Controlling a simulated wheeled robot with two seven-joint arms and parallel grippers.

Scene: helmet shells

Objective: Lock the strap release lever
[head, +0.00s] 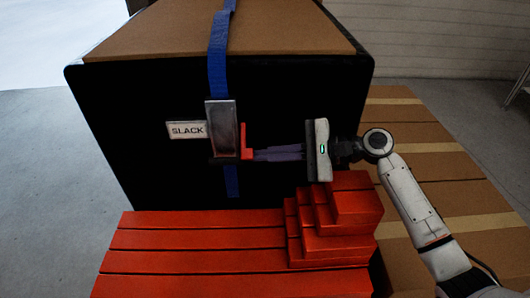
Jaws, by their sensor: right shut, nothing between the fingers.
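A silver buckle plate (222,127) sits on the blue strap (218,60) on the black front of a large box (140,115). The red release lever (245,141) stands at the plate's right edge. A white label (187,130) reading "SLACK" is left of the plate. My right gripper (256,154) is shut and empty. It reaches in from the right, and its fingertips are right at the lever's lower part. I cannot tell whether they touch it. My left gripper is not in view.
Red stacked boxes (190,262) stand below in front of the black face, and smaller stepped red ones (345,208) rise just under my right gripper. Brown taped cartons (435,165) lie at the right. Grey floor is open at the left.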

